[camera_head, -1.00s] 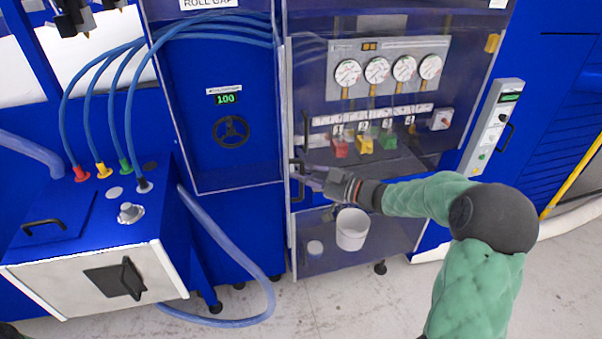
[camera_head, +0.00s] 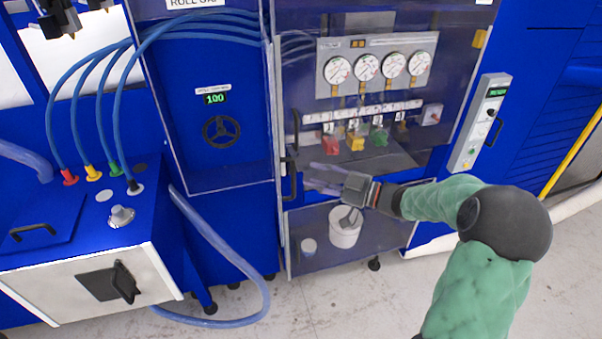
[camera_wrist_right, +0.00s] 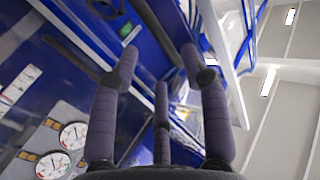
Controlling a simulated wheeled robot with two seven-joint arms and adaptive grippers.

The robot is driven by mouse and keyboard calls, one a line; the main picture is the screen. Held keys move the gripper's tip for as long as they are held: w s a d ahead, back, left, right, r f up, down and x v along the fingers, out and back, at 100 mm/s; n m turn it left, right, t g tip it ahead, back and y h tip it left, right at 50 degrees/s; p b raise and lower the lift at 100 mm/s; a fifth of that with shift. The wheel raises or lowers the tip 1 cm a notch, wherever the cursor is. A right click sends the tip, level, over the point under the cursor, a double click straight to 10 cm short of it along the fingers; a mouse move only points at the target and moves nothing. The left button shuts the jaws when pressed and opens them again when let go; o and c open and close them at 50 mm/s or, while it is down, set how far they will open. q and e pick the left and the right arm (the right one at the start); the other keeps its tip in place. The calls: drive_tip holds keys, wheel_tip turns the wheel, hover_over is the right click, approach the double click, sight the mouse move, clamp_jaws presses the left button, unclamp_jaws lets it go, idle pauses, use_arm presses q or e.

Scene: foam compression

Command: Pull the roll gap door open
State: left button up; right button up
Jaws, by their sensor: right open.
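The roll gap door is a clear panel (camera_head: 240,165) in the head view. It covers a blue compartment with a black handwheel (camera_head: 221,131) and a green display reading 100 (camera_head: 215,98), and it looks closed. Two dark upright handles, an upper one (camera_head: 295,128) and a lower one (camera_head: 288,180), stand near its right edge; I cannot tell which belongs to it. My right gripper (camera_head: 312,178) is open and empty, its fingers pointing left, just right of the lower handle and apparently apart from it. In the right wrist view, its spread fingers (camera_wrist_right: 160,65) hold nothing. My left gripper is out of view.
Right of the door is a clear-fronted cabinet with several gauges (camera_head: 366,67) and coloured valves (camera_head: 355,141). A white bucket (camera_head: 345,237) stands below my right gripper. Blue hoses (camera_head: 220,257) and a white-fronted box (camera_head: 85,278) lie at the left. Floor is clear in front.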

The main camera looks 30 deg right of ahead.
drive_tip(key=v, duration=0.5)
idle(0.6)
